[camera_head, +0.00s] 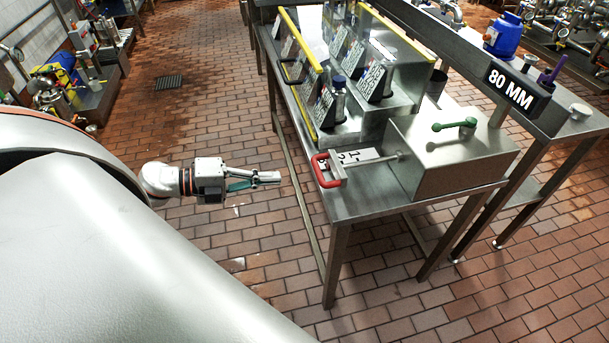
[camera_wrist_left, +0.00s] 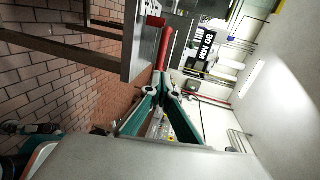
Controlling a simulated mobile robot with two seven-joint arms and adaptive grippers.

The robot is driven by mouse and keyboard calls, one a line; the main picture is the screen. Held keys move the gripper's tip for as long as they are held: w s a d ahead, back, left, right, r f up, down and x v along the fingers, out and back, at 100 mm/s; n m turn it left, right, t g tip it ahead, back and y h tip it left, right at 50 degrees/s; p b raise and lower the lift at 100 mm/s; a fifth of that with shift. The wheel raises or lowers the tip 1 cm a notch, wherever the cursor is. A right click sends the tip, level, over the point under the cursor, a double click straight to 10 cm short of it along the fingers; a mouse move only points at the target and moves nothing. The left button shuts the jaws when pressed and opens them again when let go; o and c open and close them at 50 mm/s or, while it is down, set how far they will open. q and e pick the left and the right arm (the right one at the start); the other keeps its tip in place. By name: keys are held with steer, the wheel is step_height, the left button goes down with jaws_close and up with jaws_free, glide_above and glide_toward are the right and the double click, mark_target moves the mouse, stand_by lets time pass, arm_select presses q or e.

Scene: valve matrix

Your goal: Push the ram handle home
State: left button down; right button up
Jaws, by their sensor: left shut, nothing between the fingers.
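The ram handle (camera_head: 320,170) is a red loop on a metal rod that sticks out to the left from a steel box (camera_head: 452,155) on the table. A gap of bare rod shows between the handle and the box. My left gripper (camera_head: 279,177) is shut and empty, left of the handle and apart from it in the head view. In the left wrist view the red handle (camera_wrist_left: 164,45) shows just beyond the fingertips (camera_wrist_left: 160,76); I cannot tell the exact distance there. My right gripper is not in view.
A green lever (camera_head: 454,125) sits on top of the box. A white label plate (camera_head: 357,157) lies under the rod. Behind it stands a rack with yellow edges (camera_head: 301,75) and several labelled parts. An 80 MM sign (camera_head: 512,90) is at right.

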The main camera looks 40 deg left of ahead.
arm_select(q)
steer(key=x, duration=0.9)
steer(key=shift+p, duration=0.3)
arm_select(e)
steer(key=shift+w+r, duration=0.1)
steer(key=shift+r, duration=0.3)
arm_select(q)
steer(key=shift+w, duration=0.1)
